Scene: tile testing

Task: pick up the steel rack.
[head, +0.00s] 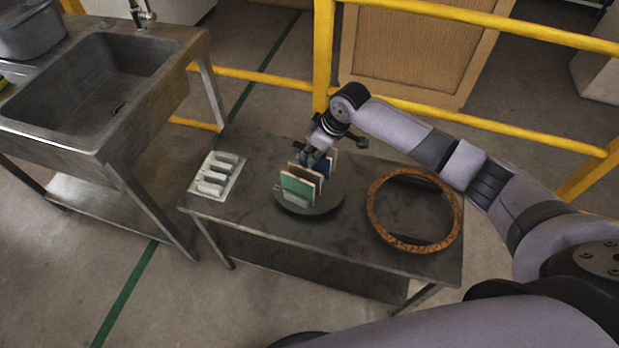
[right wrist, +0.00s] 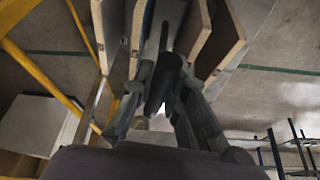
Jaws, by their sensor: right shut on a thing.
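The steel rack (head: 298,201) is mostly hidden behind the upright tiles it carries. A green tile (head: 298,188) is at its front, with cream-edged and blue tiles behind. It is at the middle of the dark metal table, over a dark round tray (head: 327,207); I cannot tell whether it touches the tray. My right gripper (head: 314,157) reaches down from above and is shut on the rack's top. In the right wrist view, a dark bar (right wrist: 163,84) sits between its fingers, with tile edges (right wrist: 220,42) on both sides. My left gripper is not in view.
A white slotted holder (head: 216,181) lies on the table's (head: 265,160) left end. A brown ring-shaped frame (head: 459,213) lies at its right. A metal sink (head: 100,85) stands to the left. Yellow railings (head: 322,60) run behind the table.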

